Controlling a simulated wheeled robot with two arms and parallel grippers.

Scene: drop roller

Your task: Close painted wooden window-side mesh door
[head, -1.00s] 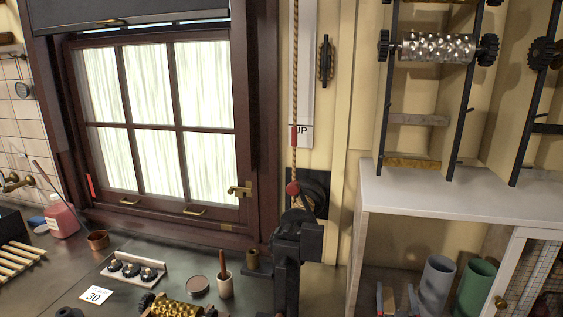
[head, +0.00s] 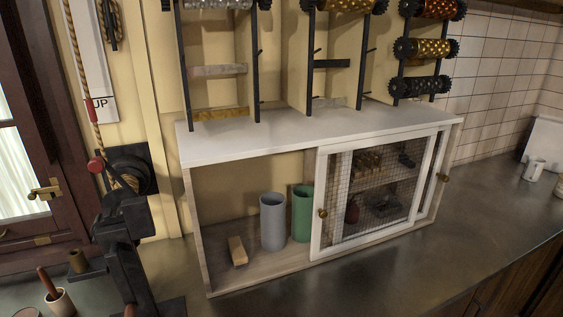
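A low white-topped cabinet (head: 300,137) stands on the dark counter. Its window-side, left half is open. A white-framed mesh door (head: 317,200) with a brass knob (head: 322,213) at its left edge stands over the right half. A second brass knob (head: 443,178) shows at the cabinet's right end, on a frame that seems to lie behind the first door. How the two panels overlap is hard to tell. Neither of my grippers is in view.
Inside the open half stand a grey cup (head: 272,222), a green cup (head: 302,213) and a wooden block (head: 237,251). A black stand (head: 122,225) rises left of the cabinet. Racks with rollers (head: 425,48) are above. The counter before the cabinet is clear.

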